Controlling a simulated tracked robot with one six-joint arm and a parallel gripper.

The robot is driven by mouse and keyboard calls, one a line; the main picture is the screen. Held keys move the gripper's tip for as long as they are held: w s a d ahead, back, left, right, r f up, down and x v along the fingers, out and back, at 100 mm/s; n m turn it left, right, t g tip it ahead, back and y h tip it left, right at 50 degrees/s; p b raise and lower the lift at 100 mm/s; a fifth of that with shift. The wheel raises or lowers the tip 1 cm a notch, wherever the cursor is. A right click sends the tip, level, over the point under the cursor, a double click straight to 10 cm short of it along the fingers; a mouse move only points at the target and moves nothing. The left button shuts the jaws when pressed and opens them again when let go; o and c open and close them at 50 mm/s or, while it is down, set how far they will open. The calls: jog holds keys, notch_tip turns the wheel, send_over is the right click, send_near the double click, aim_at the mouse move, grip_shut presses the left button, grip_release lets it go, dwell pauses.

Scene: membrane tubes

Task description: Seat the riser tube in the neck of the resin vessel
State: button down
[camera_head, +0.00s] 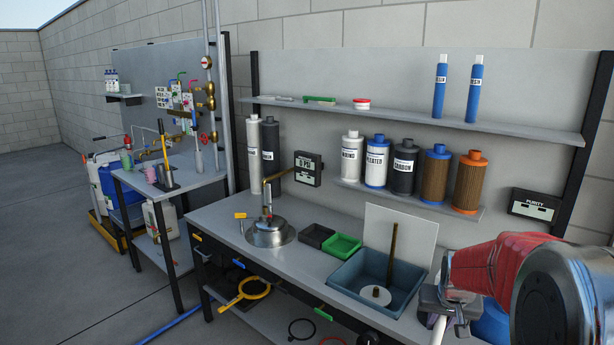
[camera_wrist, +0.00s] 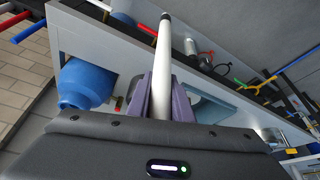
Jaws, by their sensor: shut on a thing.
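My gripper (camera_head: 441,306) is at the lower right of the head view, beside the bench's right end. In the wrist view its two purple-grey fingers (camera_wrist: 161,98) are shut on a pale tube (camera_wrist: 163,65), which looks like the riser tube. The tube extends well beyond the fingers, and a short white length of it (camera_head: 439,330) shows below the gripper in the head view. A rounded blue vessel (camera_wrist: 88,84), likely the resin vessel, is left of the tube and apart from it in the wrist view. In the head view only part of it (camera_head: 490,322) shows behind my arm; its neck is hidden.
A grey-blue basin (camera_head: 339,277) with a brown upright rod (camera_head: 392,255) stands on the bench close to my gripper. Black (camera_head: 316,236) and green (camera_head: 343,246) trays sit farther left. Shelves with several cartridges (camera_head: 405,165) line the back panel.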

jog(key=a+f+n, duration=0.2)
jog(key=a, duration=0.7)
jog(key=a+f+n+y, duration=0.1)
jog(key=a+f, duration=0.1)
jog(key=a, duration=0.7)
jog(key=shift+w+n, duration=0.3)
jog(key=shift+n, duration=0.1)
jog(key=shift+a, duration=0.1)
